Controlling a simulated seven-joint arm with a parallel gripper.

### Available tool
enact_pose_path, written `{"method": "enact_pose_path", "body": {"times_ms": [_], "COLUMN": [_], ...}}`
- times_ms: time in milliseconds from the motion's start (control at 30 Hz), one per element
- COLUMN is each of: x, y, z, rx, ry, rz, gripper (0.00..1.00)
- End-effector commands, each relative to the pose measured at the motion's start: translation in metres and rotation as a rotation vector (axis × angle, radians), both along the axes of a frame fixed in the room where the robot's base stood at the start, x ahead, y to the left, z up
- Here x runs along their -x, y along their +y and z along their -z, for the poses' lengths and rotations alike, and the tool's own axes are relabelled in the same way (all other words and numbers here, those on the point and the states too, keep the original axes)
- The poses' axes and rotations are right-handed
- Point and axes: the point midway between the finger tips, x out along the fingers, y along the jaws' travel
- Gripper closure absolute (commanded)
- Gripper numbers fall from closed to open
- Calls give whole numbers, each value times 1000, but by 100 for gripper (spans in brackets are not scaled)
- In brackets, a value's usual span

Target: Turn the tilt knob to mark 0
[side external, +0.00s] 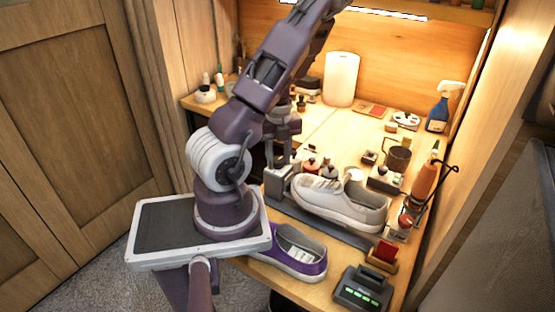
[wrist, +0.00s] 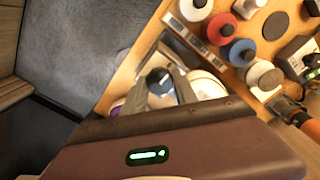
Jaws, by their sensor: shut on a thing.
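The tilt knob (wrist: 160,80) is a dark round knob with a pale mark, seen from above in the wrist view. My gripper (wrist: 160,88) has one finger on each side of it and is shut on it. I cannot read any scale marks or the number the knob points to. In the side view my gripper is largely hidden by my arm, above a grey block (side external: 277,186) at the left end of the sneaker holder. A white sneaker (side external: 345,207) rests on that holder, beside the block.
A purple and white sneaker (side external: 290,252) lies at the bench's front edge. A box with green lights (side external: 362,291) stands to its right. Jars with coloured lids (wrist: 221,29) stand close by my gripper. An orange bottle (side external: 425,180) and a blue spray bottle (side external: 439,112) are at the right.

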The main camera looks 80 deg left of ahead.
Motion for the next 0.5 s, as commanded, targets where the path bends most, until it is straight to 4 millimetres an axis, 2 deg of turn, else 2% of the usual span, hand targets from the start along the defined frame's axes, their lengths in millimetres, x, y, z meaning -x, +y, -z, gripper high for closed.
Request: {"method": "enact_pose_path", "body": {"times_ms": [133,167,200,500], "x": [0,0,0,0], "y": [0,0,0,0], "z": [0,0,0,-1], "rx": [0,0,0,0], "ry": [0,0,0,-1], "rz": [-12,-11,-11,-9], "gripper": [100,62,54,53]}}
